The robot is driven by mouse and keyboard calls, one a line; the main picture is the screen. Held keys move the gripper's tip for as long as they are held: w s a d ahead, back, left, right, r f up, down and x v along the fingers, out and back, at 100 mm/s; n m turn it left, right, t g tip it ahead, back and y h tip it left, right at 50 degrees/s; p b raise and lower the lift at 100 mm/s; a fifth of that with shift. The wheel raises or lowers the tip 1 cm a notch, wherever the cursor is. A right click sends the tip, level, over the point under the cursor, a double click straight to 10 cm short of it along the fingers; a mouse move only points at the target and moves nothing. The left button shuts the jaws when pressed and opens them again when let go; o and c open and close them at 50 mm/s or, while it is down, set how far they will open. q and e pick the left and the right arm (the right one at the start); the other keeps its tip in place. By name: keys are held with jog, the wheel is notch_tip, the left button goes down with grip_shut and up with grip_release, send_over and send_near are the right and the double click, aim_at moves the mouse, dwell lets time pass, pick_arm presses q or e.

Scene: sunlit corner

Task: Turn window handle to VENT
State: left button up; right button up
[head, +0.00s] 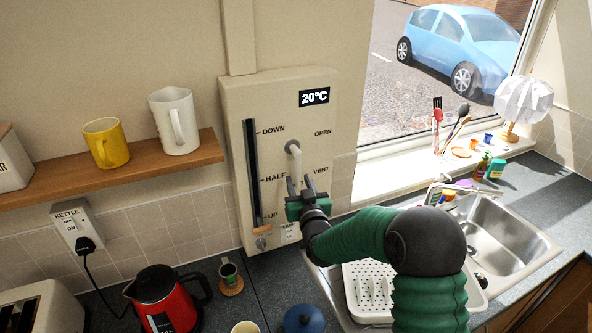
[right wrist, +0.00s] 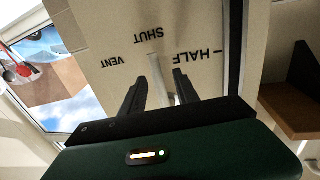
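The window handle (head: 297,163) is a pale lever on a beige wall panel (head: 268,95). It hangs down from its pivot, pointing toward the SHUT label, which shows upside down in the right wrist view. The VENT label (head: 321,170) is to the right of the lever, with OPEN above it. My right gripper (head: 300,184) is at the lever's lower part. In the right wrist view its two dark fingers (right wrist: 160,90) stand open, one on each side of the lever (right wrist: 158,76), with gaps visible. My left gripper is not in view.
A slider track with a wooden knob (head: 262,226) near UP is left of the handle. A shelf (head: 130,168) holds a yellow mug (head: 106,142) and a white mug (head: 175,120). A red kettle (head: 165,300), sink (head: 500,235) and drying rack (head: 370,290) are below.

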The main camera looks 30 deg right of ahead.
aim_at(299, 178)
jog(key=x, duration=0.3)
jog(key=shift+d+p, duration=0.35)
jog(key=shift+p, duration=0.05)
jog(key=shift+a, duration=0.1)
jog(key=shift+a+r, duration=0.1)
jog(key=shift+a, duration=0.05)
jog(key=shift+c, duration=1.1)
jog(key=shift+a, duration=0.1)
jog(key=c, duration=0.5)
jog(key=shift+d, duration=0.2)
grip_shut()
